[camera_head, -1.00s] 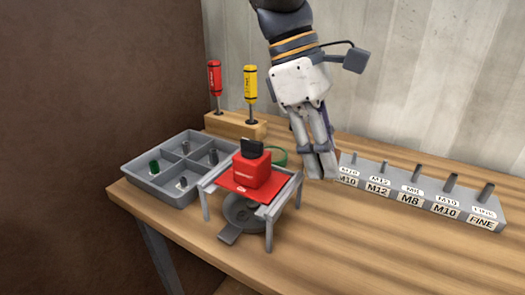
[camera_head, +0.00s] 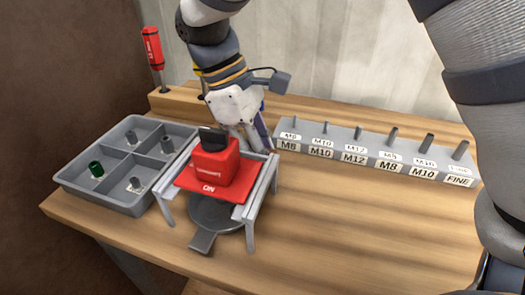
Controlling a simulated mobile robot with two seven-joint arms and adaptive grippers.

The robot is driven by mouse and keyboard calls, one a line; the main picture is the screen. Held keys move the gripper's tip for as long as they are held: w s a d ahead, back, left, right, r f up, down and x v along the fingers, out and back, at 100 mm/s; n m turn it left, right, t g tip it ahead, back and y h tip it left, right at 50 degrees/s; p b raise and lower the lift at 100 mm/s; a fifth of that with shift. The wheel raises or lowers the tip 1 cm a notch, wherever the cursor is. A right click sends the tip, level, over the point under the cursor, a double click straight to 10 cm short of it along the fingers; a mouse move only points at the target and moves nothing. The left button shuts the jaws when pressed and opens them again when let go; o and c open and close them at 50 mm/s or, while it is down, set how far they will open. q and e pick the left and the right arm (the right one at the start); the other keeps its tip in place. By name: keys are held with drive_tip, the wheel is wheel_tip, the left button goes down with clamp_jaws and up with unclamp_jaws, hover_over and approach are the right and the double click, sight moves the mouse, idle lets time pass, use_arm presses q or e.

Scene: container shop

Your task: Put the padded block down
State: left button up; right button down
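A red block (camera_head: 213,165) with a dark top piece (camera_head: 213,139) sits upright on a red plate (camera_head: 205,188) on a small grey four-legged stand (camera_head: 262,183); I take it for the padded block, though no padding is clear. My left gripper (camera_head: 256,142) points down just behind the block and stand, above the table. Its fingertips are partly hidden, so I cannot tell whether it is open, or whether it touches the block. My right arm runs down the right edge; its gripper is out of view.
A grey divided tray (camera_head: 75,179) with small parts is at left. A labelled rack of pegs (camera_head: 372,157) stands at the back. A red screwdriver (camera_head: 152,47) stands in a wooden holder (camera_head: 178,103). A round grey base (camera_head: 213,212) lies under the stand. The right tabletop is clear.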

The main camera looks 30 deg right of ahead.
drive_tip(key=c, duration=1.6)
unclamp_jaws()
drive_tip(key=shift+f, duration=0.1)
drive_tip(key=b+v, duration=0.1)
drive_tip(key=v, duration=1.1)
